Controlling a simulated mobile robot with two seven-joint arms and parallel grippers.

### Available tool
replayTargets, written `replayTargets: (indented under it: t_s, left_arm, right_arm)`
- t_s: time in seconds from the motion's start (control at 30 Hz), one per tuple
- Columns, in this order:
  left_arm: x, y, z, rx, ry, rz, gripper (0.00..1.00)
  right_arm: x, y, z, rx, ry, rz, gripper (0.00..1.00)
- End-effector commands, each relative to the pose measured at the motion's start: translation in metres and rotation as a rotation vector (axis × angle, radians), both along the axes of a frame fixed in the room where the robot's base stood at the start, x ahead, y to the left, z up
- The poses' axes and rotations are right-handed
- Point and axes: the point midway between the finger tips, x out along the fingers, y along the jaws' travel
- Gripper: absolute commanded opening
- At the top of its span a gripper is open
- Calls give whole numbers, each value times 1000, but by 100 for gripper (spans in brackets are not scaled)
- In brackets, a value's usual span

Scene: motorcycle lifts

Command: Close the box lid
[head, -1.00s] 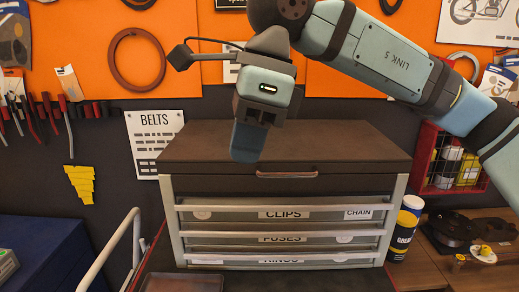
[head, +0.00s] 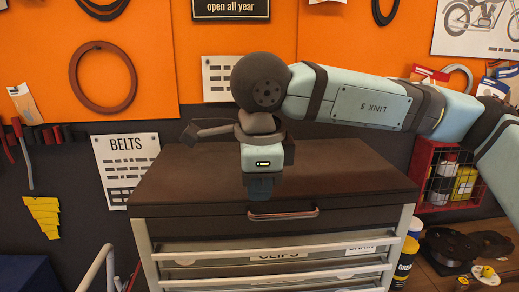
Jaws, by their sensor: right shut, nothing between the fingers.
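The box is a tool chest (head: 155,246) with pale corner frames and labelled drawers. Its dark brown lid (head: 350,180) lies flat across the top, with no clear gap visible along the front. A reddish bar handle (head: 284,215) is on the dark front panel below the lid's edge. My right gripper (head: 262,190) points down over the front middle of the lid, just above and left of the handle. Its fingers are shut and empty; whether they touch the lid I cannot tell. My left gripper is not in view.
A red wire rack (head: 423,170) with cans stands right of the chest. A yellow-labelled bottle (head: 405,262) and dark spools (head: 450,245) are on the right bench. A pale rail (head: 98,268) and a blue block (head: 30,272) are at lower left.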

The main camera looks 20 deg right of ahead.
Motion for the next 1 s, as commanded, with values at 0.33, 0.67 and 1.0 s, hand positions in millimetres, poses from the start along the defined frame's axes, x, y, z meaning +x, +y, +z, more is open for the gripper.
replayTargets:
  t_s: [0.33,0.67,1.0]
  left_arm:
    - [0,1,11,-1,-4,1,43]
    - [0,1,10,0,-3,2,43]
    - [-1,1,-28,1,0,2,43]
  right_arm:
    - [5,-1,-31,0,0,1,0]
    - [5,-2,-32,1,0,1,0]
    - [5,-1,-56,-9,-35,2,0]
